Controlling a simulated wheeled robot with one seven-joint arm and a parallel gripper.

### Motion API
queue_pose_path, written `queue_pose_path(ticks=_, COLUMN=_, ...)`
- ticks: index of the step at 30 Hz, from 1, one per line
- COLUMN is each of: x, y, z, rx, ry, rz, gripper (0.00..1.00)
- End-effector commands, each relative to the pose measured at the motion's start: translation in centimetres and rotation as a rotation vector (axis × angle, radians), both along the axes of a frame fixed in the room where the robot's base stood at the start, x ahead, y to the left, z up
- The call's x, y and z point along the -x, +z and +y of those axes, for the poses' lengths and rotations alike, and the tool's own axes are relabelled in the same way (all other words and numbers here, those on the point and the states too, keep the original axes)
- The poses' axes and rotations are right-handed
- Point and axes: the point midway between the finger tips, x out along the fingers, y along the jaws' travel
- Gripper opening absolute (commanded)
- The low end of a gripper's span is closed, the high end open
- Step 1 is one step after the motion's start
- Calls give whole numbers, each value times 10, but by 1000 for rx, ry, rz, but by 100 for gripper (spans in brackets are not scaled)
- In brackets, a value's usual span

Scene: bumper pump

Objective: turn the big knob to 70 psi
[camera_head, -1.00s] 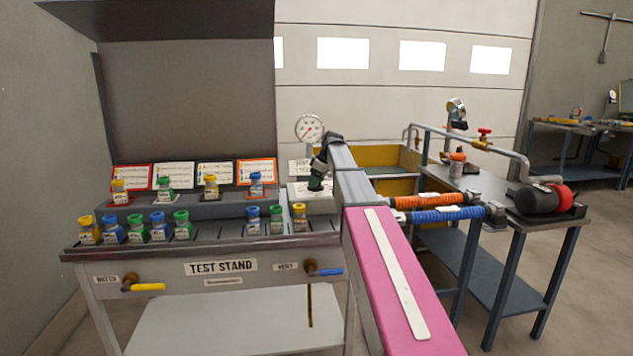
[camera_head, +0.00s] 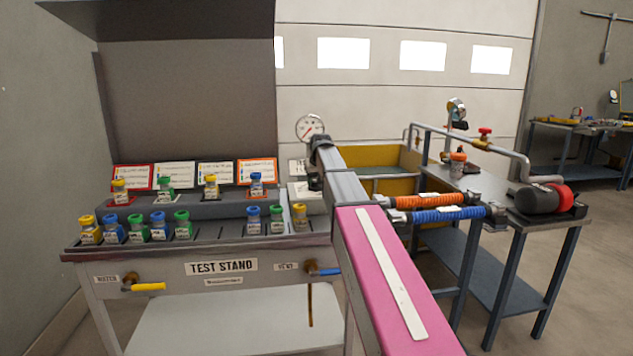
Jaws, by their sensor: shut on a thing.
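The test stand (camera_head: 310,241) fills the left and middle of the view. A round white pressure gauge (camera_head: 309,127) stands upright at its back right, with a red needle; its numbers are too small to read. My gripper (camera_head: 315,183) is just below the gauge, over the pale box (camera_head: 300,191) at the stand's right end. It is seen small and dark, partly behind my own arm. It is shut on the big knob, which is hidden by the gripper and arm.
Several small bottles with coloured caps (camera_head: 157,226) stand in the rack to the left. A yellow-handled valve (camera_head: 148,287) and a blue-handled valve (camera_head: 326,272) are on the stand's front. Orange and blue hoses (camera_head: 440,214) and a bench (camera_head: 470,180) lie right of my arm.

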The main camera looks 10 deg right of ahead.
Motion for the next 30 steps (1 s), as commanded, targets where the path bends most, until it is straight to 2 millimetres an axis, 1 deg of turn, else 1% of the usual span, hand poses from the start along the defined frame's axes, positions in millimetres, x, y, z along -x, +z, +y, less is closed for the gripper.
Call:
queue_pose_path(ticks=6, x=0, y=-1, z=1, rx=-1, ry=-146, rz=3, gripper=26)
queue_pose_path(ticks=12, x=0, y=-1, z=2, rx=-1, ry=-230, rz=4, gripper=26)
queue_pose_path(ticks=20, x=1, y=-1, z=1, rx=-1, ry=-274, rz=5, gripper=26)
queue_pose_path(ticks=30, x=1, y=-1, z=1, rx=-1, ry=-278, rz=5, gripper=26)
